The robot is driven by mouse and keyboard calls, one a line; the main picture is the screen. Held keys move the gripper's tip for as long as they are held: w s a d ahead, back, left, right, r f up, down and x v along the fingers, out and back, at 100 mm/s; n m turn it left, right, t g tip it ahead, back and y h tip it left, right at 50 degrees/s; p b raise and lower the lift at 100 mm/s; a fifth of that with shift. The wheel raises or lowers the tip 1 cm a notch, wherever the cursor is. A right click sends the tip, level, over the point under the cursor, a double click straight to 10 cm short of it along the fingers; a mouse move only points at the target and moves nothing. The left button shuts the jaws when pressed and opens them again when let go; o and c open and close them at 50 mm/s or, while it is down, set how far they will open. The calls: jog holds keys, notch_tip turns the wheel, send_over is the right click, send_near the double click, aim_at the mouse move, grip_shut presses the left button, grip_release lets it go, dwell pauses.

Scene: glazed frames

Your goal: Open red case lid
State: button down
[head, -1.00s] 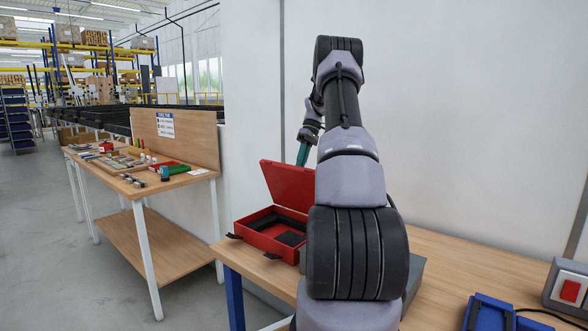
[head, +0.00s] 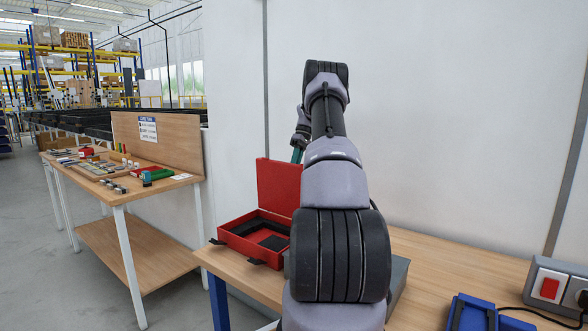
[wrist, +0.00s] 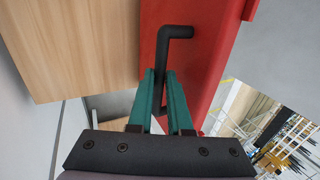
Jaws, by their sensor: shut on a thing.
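The red case (head: 232,228) sits on the wooden bench with its lid (head: 276,186) raised, standing roughly upright above the back of the case. The case's dark inside is exposed. My gripper's teal fingers (wrist: 161,74) are shut on this handle, one on each side.
A grey box (head: 399,285) stands beside the case, partly behind my arm. A blue holder (head: 482,315) and a grey box with a red switch (head: 550,287) are at the bench's right. A second table (head: 180,180) with tools stands left. A white wall is close behind.

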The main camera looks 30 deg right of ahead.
jog(key=shift+f, duration=0.3)
jog(key=c, duration=0.9)
grip_release()
jog(key=shift+r, duration=0.15)
jog(key=shift+r, duration=0.1)
jog(key=v, duration=1)
jog(key=shift+w+d+r, duration=0.1)
jog(key=shift+d+r, duration=0.1)
